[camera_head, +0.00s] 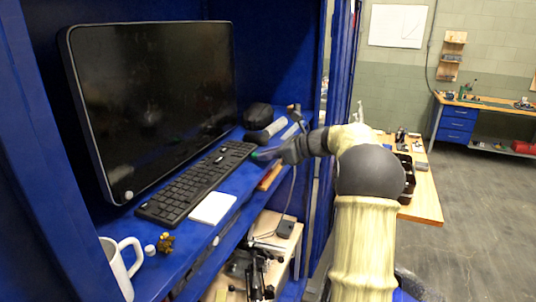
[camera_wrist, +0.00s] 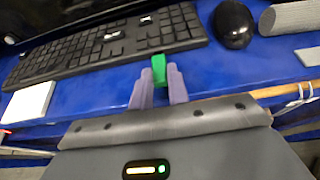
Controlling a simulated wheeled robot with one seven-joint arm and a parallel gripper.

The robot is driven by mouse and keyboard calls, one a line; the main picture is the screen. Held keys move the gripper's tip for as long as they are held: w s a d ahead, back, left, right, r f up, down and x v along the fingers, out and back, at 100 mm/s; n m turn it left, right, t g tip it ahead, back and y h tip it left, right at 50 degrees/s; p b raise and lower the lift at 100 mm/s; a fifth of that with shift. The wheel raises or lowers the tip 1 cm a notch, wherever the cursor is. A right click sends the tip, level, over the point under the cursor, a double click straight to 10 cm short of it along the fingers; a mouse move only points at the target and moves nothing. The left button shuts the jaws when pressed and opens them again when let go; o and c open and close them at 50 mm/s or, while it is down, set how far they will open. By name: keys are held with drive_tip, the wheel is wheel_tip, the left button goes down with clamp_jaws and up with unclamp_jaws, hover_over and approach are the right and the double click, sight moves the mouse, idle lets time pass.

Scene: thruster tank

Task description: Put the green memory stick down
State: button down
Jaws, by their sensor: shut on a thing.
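The green memory stick (camera_wrist: 158,65) is between the fingertips of my gripper (camera_wrist: 158,84) in the wrist view. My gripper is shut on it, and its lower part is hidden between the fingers. The stick's far end is close to the front edge of the black keyboard (camera_wrist: 110,48); I cannot tell whether it touches the blue shelf (camera_wrist: 90,100). In the head view, my gripper (camera_head: 268,156) reaches over the shelf at the keyboard's right end, with a bit of green at its tip.
A black mouse (camera_wrist: 233,25) and a grey cylinder (camera_wrist: 290,17) lie to the right. A white pad (camera_head: 213,207) lies in front of the keyboard. A monitor (camera_head: 155,90) stands behind. A white mug (camera_head: 118,265) is at the near left. Bare blue shelf surrounds my fingers.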

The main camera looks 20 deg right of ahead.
drive_tip(key=shift+f, duration=0.3)
drive_tip(key=c, duration=1.3)
unclamp_jaws()
drive_tip(key=shift+c, duration=0.2)
drive_tip(key=shift+r, duration=0.3)
drive_tip(key=shift+s+d+r, duration=0.1)
drive_tip(key=shift+d+r, duration=0.05)
drive_tip(key=shift+d, duration=0.05)
drive_tip(key=b+v, duration=0.2)
drive_tip(key=v, duration=0.9)
drive_tip(key=shift+s+d+b, duration=0.2)
drive_tip(key=shift+s+b, duration=0.1)
drive_tip(key=shift+b, duration=0.1)
